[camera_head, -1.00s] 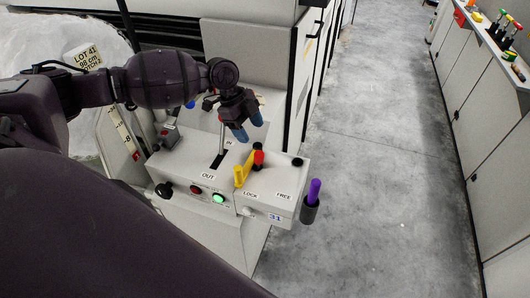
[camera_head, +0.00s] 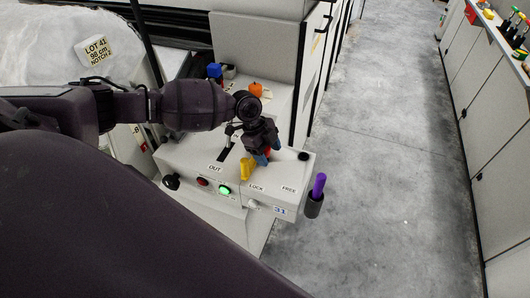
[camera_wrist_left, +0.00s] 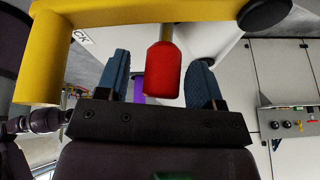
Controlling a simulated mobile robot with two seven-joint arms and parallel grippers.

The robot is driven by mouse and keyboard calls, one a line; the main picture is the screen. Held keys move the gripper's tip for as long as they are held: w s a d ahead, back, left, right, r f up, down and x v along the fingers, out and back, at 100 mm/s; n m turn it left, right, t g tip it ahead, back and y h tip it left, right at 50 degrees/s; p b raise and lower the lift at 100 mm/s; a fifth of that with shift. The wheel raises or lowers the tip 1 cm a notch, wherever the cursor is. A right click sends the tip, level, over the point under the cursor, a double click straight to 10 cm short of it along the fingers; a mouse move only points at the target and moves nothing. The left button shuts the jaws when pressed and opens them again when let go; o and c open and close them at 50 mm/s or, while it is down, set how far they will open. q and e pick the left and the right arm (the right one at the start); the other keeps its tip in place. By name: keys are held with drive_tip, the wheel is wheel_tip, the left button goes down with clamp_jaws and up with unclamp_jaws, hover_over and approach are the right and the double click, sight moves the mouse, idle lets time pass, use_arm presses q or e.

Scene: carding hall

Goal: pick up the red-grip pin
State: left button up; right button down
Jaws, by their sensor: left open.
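The red-grip pin (camera_wrist_left: 163,70) shows in the left wrist view, its red grip hanging between the two blue fingers with a gap on either side. In the head view my left gripper (camera_head: 260,157) is over the control box, beside the yellow lever (camera_head: 246,169), and hides most of the pin. My left gripper is open, with its fingers on both sides of the grip. The yellow lever also crosses the top of the left wrist view (camera_wrist_left: 130,12). My right gripper is not in view.
The control box (camera_head: 190,160) carries LOCK and FREE labels, a red button and a lit green button (camera_head: 225,190). A purple-grip pin (camera_head: 318,187) stands in a dark holder at its right corner. A small orange object (camera_head: 255,89) lies behind. The floor to the right is clear.

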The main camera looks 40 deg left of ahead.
use_arm(q)
drive_tip(key=c, duration=1.1)
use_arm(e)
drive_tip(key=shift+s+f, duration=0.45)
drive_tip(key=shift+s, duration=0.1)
use_arm(q)
drive_tip(key=shift+r, duration=0.1)
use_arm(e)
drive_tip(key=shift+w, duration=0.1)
use_arm(q)
drive_tip(key=shift+r, duration=0.25)
wheel_tip(320, 180, up, 9)
drive_tip(key=shift+f, duration=0.1)
wheel_tip(320, 180, up, 8)
drive_tip(key=shift+r, duration=0.25)
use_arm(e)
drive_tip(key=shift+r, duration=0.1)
